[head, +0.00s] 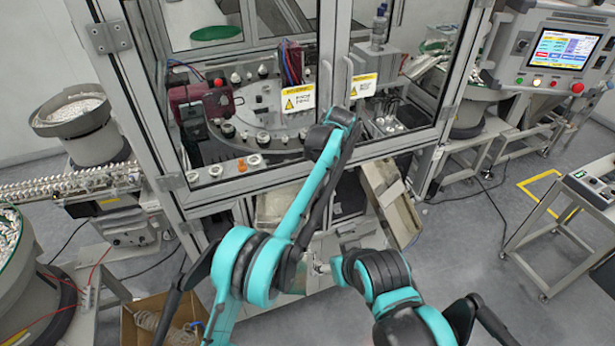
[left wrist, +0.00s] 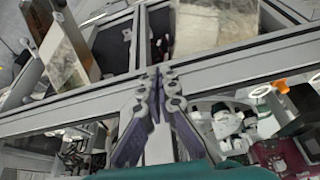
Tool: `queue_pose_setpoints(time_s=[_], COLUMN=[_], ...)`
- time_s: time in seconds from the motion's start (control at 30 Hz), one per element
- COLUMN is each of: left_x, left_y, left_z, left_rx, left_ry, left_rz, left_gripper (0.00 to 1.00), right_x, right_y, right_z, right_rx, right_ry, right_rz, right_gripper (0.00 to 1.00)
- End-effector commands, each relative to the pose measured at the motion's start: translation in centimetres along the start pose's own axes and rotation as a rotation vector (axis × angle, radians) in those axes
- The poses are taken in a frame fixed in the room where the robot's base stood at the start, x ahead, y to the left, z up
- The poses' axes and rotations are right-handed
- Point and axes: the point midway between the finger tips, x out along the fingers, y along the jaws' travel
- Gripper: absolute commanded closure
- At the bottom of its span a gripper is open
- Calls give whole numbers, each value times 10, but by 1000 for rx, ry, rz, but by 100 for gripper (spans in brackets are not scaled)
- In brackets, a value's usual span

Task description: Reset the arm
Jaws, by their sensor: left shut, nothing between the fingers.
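My left gripper (left wrist: 158,76) is shut and empty in the left wrist view. Its fingertips meet in front of a junction of grey frame bars (left wrist: 225,58); I cannot tell whether they touch it. In the head view my left arm (head: 310,190) reaches up in front of the machine's glass doors and bends back at its elbow. Its gripper cannot be made out there. My right arm (head: 385,280) is folded low at the bottom centre of the head view, and its gripper is out of sight.
The glazed machine frame (head: 330,60) stands close in front, with a rotary table of small parts (head: 275,115) behind the glass. A bowl feeder (head: 75,125) is at left, a control screen (head: 563,50) at upper right. Open floor (head: 470,230) lies to the right.

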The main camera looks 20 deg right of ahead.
Motion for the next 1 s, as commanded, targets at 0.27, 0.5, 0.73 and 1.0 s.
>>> queue_pose_setpoints(time_s=[0.27, 0.5, 0.73, 1.0], left_x=[-51, -77, -81, -85], left_y=[2, 3, -7, -121], left_z=[1, 1, 0, 12], left_rx=[0, 0, -3, -6], left_ry=[-1, -2, -1, 26], left_rz=[0, 0, 1, 24], left_gripper=[100, 100, 100, 100], right_x=[2, 2, 7, 52], right_y=[0, 0, 0, 0], right_z=[0, 1, 4, 36], right_rx=[0, 0, 0, 0], right_ry=[1, 0, 1, 0], right_rz=[0, 0, 0, 0], right_gripper=[37, 37, 37, 37])
